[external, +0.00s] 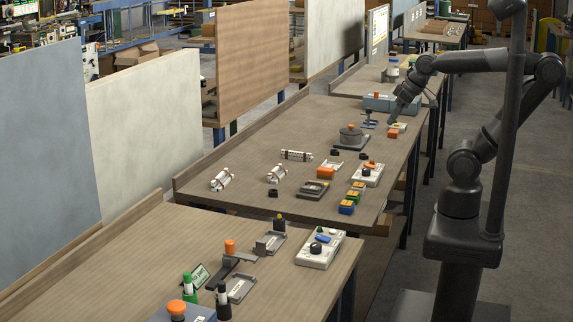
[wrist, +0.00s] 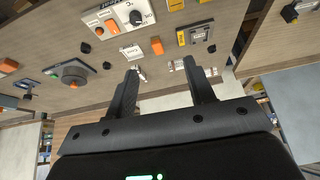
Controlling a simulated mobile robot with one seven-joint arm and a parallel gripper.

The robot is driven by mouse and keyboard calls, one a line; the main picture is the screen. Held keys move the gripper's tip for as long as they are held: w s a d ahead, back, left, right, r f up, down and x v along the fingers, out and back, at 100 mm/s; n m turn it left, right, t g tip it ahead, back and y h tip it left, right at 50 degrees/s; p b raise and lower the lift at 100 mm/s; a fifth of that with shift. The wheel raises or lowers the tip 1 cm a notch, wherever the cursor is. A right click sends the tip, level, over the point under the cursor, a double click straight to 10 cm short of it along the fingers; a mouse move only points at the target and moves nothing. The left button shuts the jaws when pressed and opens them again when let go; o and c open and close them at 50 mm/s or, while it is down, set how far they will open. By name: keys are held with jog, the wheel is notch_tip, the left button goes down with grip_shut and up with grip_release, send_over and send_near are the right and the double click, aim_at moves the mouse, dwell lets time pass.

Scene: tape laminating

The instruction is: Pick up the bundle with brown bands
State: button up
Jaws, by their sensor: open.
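Three bundles of pale rods lie on the middle table. The far one (external: 297,155) has dark bands. The middle one (external: 276,173) and the near left one (external: 221,179) also have bands. They are too small to tell surely which bands are brown. In the wrist view, the far bundle (wrist: 141,73) is by the left fingertip, the middle one (wrist: 177,65) lies between the fingers, and the near left one (wrist: 210,72) is by the right fingertip. My gripper (external: 391,121) is open and empty, above the table's right side, apart from all bundles.
A grey round device (external: 352,137) stands between my gripper and the bundles. An orange block (external: 325,173), a grey tray (external: 312,190) and a white control box (external: 367,174) lie to their right. The table (external: 225,155) is clear behind the bundles.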

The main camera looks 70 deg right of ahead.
jog(key=w+a+r+m, duration=0.1)
jog(key=w+r+m, duration=0.15)
jog(key=w, duration=0.55)
jog(key=w+a+r+m, duration=0.1)
jog(key=w+r+m, duration=0.15)
jog(key=w, duration=0.55)
jog(key=m+g, duration=0.2)
jog(key=m, duration=0.8)
send_over(223, 181)
jog(key=s+d, duration=0.1)
jog(key=s, duration=0.3)
notch_tip(223, 181, down, 18)
jog(key=shift+y, duration=0.4)
jog(key=x, duration=1.1)
jog(key=shift+f, duration=0.2)
jog(key=shift+c, duration=0.3)
jog(key=c, duration=0.9)
